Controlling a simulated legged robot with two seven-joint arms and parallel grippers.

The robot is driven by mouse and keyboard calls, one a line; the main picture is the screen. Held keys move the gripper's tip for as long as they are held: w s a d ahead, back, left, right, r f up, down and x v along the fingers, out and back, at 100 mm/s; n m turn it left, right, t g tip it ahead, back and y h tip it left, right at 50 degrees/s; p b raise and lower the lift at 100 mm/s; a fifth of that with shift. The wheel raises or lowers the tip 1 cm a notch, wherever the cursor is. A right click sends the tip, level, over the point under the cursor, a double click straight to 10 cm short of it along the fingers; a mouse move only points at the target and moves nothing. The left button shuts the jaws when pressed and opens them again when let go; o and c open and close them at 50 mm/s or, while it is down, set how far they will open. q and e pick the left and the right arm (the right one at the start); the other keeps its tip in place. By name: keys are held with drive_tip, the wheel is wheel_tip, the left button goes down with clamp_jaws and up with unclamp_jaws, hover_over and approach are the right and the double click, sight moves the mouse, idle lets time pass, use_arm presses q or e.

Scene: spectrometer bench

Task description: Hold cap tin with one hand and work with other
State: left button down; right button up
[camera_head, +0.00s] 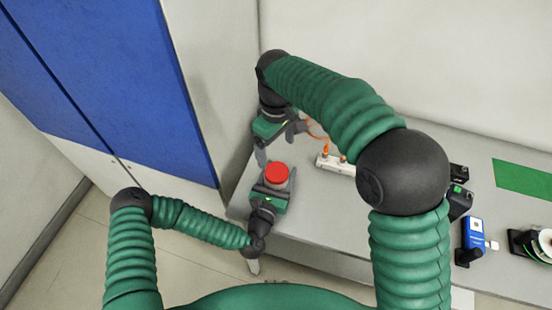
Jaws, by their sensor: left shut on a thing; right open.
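The cap tin (276,173) shows a round red top near the left end of the bench. My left gripper (274,184) comes in from the front and is shut on the tin; its fingers are mostly hidden by the tin. My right arm arches over the bench from the right. My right gripper (281,144) is open and empty, just behind the tin, with its dark fingers spread. I cannot tell the exact height gap between the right fingers and the tin.
A white bar with orange cables (332,163) lies right of the tin, partly behind my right arm. A blue device (473,233), a white roll on a black holder (543,243) and a green mat (524,179) are further right. A blue-doored cabinet (125,80) stands left of the grey bench (320,215).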

use_arm(q)
drive_tip(key=shift+c, duration=1.2)
unclamp_jaws()
use_arm(e)
wheel_tip(320, 180, up, 2)
drive_tip(key=shift+r, duration=0.15)
